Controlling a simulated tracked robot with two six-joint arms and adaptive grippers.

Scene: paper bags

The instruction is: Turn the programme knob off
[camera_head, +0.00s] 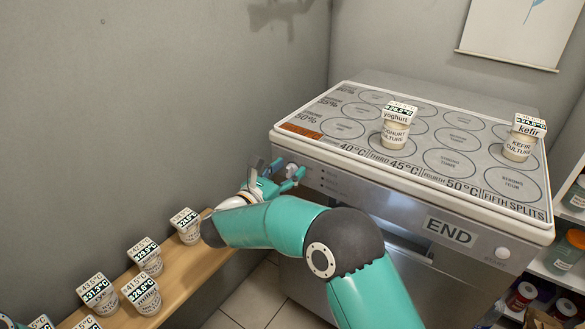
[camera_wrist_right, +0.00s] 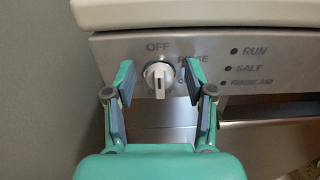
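The white programme knob (camera_wrist_right: 158,74) is on the left of the steel appliance front, under the word OFF. Its grip bar stands about vertical and reaches downward; I cannot tell which end is the pointer. My right gripper (camera_wrist_right: 160,78) is open, with one finger on each side of the knob and gaps to it on both sides. In the head view the right gripper (camera_head: 283,178) is at the appliance's upper left front corner, with part of the knob (camera_head: 291,170) showing by the fingers. My left gripper does not clearly show; only a teal sliver is at the bottom left corner.
The appliance top (camera_head: 445,160) overhangs the knob and carries a yoghurt jar (camera_head: 395,135) and a kefir jar (camera_head: 517,148). A wooden shelf (camera_head: 190,268) with several labelled jars runs along the left wall.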

